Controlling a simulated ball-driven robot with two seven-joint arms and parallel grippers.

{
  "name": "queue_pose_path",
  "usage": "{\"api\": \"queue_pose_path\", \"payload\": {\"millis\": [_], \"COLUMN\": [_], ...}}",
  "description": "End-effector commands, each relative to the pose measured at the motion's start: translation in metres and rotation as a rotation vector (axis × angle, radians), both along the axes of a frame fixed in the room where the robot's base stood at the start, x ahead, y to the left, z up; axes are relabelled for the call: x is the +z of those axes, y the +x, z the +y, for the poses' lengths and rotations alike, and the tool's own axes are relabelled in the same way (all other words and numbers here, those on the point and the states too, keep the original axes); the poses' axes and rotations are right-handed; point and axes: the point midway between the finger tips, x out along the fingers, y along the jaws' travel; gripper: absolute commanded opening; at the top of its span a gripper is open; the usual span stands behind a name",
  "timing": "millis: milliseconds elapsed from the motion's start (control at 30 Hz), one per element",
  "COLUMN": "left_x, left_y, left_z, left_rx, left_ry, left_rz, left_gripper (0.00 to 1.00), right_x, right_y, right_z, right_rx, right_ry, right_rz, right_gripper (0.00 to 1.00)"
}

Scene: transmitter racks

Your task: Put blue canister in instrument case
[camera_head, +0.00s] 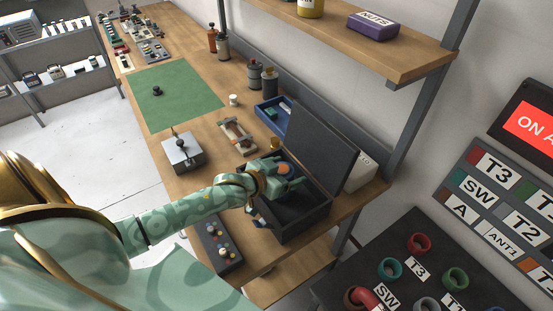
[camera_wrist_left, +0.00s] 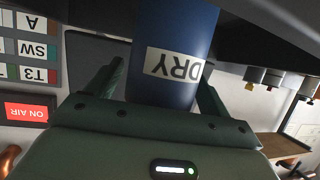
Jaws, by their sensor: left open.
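The dark instrument case (camera_head: 306,219) stands on the bench with its lid (camera_head: 312,146) raised. My left gripper (camera_head: 282,176) is open and is over the case's interior in the head view. The blue canister (camera_wrist_left: 176,40), with a pale label reading "DRY", stands between its open fingers (camera_wrist_left: 162,88) in the left wrist view. In the head view I cannot make out its blue body; an orange disc (camera_head: 285,168) shows between the fingers. I cannot tell whether the canister rests on the case floor. My right gripper is in neither view.
A blue tray (camera_head: 268,122) is behind the case, and a white box (camera_head: 361,173) is right of the lid. A grey switch box (camera_head: 183,152) and a button panel (camera_head: 216,247) are near the front edge. A shelf (camera_head: 400,55) overhangs the back. The green mat (camera_head: 180,100) is mostly clear.

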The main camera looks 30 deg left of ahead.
Motion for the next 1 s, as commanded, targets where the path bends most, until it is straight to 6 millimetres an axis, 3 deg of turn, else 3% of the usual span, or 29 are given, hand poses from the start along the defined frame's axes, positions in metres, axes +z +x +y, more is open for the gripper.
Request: {"api": "queue_pose_path", "payload": {"millis": [300, 500, 700, 1000], "left_x": [0.027, 0.040, 0.044, 0.044], "left_y": [-0.063, -0.095, -0.105, -0.104], "left_z": [0.014, 0.023, 0.025, 0.025], "left_rx": [-0.001, 0.000, 0.001, 0.001], "left_ry": [0.000, 0.000, 0.001, 0.001], "left_rz": [0.004, 0.002, 0.001, 0.001], "left_gripper": [0.81, 0.81, 0.81, 0.81], "right_x": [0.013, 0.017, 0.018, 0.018], "right_y": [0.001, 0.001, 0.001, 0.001], "right_z": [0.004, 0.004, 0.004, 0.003], "right_rx": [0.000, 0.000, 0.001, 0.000], "right_ry": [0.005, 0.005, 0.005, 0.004], "right_rz": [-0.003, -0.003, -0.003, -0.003], "right_gripper": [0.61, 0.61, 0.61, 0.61]}}
